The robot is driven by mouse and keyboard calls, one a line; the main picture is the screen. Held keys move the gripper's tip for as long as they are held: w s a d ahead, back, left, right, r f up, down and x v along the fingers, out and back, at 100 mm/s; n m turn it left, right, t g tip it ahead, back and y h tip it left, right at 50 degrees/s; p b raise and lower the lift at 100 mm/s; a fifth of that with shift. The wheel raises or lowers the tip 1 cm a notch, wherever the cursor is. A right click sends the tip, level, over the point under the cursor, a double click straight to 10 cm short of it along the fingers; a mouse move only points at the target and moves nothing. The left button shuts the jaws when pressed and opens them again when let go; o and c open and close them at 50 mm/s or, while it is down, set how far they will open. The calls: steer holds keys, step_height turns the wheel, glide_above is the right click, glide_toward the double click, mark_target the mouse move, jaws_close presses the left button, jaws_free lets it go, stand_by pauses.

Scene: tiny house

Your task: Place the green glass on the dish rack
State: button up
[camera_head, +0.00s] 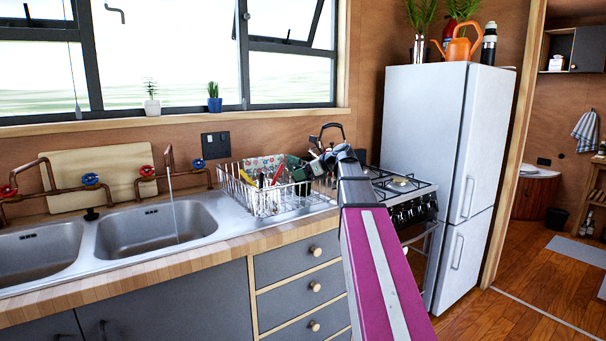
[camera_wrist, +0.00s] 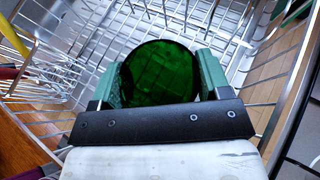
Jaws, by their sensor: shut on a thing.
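The green glass (camera_wrist: 160,75) shows in the wrist view as a dark green round shape between the two green fingers. My gripper (camera_wrist: 160,82) is shut on it. The wires of the dish rack (camera_wrist: 250,25) show around and beyond the glass. In the head view the dish rack (camera_head: 268,198) stands on the counter to the right of the sinks, with my gripper (camera_head: 298,169) at its right part. The glass is hard to make out in the head view. I cannot tell whether the glass touches the rack wires.
The rack holds utensils and a patterned item (camera_head: 262,165) at its left and back. Water runs into the right sink (camera_head: 150,232).

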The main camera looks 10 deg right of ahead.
steer(key=shift+f, duration=0.1)
steer(key=o, duration=1.1)
steer(key=v, duration=1.2)
